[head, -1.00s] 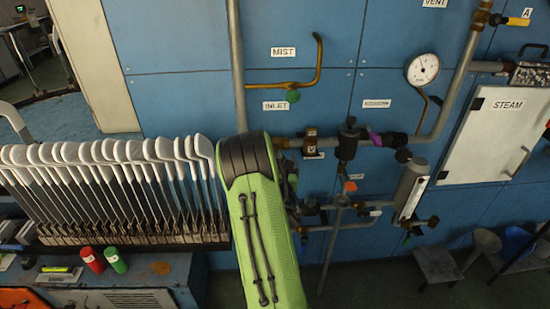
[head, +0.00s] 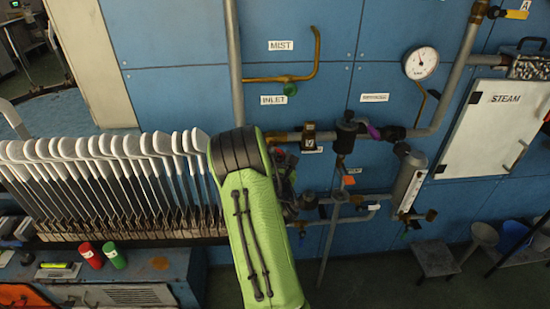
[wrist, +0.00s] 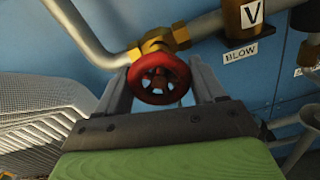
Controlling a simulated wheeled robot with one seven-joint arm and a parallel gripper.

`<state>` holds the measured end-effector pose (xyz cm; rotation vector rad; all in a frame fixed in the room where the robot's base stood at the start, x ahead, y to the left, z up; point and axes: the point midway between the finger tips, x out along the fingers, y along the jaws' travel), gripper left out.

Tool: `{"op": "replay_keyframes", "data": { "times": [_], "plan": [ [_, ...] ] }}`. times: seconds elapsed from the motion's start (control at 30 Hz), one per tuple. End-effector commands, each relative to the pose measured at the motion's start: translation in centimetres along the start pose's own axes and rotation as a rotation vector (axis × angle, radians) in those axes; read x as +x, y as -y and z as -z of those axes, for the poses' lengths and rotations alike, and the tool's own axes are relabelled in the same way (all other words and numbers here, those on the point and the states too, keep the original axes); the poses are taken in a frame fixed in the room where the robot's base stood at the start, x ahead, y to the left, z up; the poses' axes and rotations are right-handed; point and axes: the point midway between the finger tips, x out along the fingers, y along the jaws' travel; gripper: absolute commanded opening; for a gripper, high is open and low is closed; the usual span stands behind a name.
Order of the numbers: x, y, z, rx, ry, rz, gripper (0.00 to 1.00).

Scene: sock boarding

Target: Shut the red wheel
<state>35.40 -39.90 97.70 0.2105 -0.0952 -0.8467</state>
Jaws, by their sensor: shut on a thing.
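The red wheel (wrist: 160,78) shows in the wrist view, on a brass valve (wrist: 157,42) joined to a grey pipe on the blue wall. My gripper (wrist: 160,85) is around it, one grey finger on each side, and is shut on the wheel. In the head view my green and black arm covers the wheel and most of my gripper. How far the wheel is turned cannot be told.
A row of pale boards (head: 100,180) stands left of my arm. Pipes, a gauge (head: 421,63) and a white STEAM door (head: 495,128) are to the right. A BLOW label (wrist: 241,53) sits beside the valve. A stool (head: 437,258) stands on the floor.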

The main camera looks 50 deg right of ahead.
Motion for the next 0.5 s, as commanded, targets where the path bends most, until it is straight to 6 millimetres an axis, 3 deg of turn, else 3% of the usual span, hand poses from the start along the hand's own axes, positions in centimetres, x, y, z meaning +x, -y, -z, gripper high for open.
{"op": "replay_keyframes", "data": {
  "times": [0.5],
  "plan": [
    [0.00, -0.19, 0.01, 0.480, 0.000, -0.002, 0.38]
  ]
}}
